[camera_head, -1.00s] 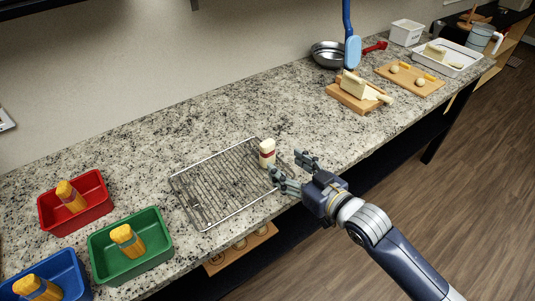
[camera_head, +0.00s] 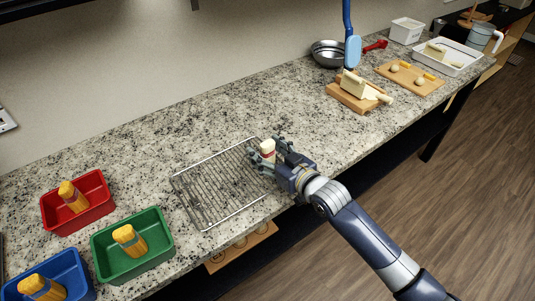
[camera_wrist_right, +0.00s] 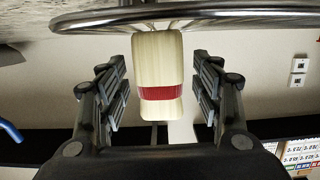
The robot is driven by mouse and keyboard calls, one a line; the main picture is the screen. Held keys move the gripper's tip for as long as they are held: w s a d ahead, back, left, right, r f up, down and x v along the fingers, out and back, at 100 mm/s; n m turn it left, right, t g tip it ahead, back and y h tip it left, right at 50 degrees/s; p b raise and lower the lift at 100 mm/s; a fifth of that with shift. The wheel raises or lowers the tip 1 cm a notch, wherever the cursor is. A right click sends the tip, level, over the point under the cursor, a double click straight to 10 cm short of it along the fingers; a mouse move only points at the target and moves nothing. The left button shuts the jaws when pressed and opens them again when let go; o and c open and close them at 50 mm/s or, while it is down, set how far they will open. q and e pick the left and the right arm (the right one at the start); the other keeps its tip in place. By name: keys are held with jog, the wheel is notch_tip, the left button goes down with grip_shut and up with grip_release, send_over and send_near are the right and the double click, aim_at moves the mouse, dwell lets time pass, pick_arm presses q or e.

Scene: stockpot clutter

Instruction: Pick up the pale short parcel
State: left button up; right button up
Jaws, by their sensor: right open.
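The pale short parcel (camera_head: 267,149), cream with a red band, stands at the right end of the wire rack (camera_head: 205,214). My right gripper (camera_head: 268,154) is open, with its fingers on either side of the parcel. In the right wrist view the parcel (camera_wrist_right: 158,65) sits between the two open fingers of the right gripper (camera_wrist_right: 160,95), with a gap visible on each side. The gripper partly hides the parcel's lower part in the head view. My left gripper is not in view.
Red (camera_head: 45,215), green (camera_head: 105,262) and blue (camera_head: 75,272) bins, each with a yellow-orange item, stand at the left. Cutting boards, a metal bowl (camera_head: 328,54) and a white tray (camera_head: 469,58) are at the back right. The counter behind the rack is clear.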

jog(key=c, duration=1.2)
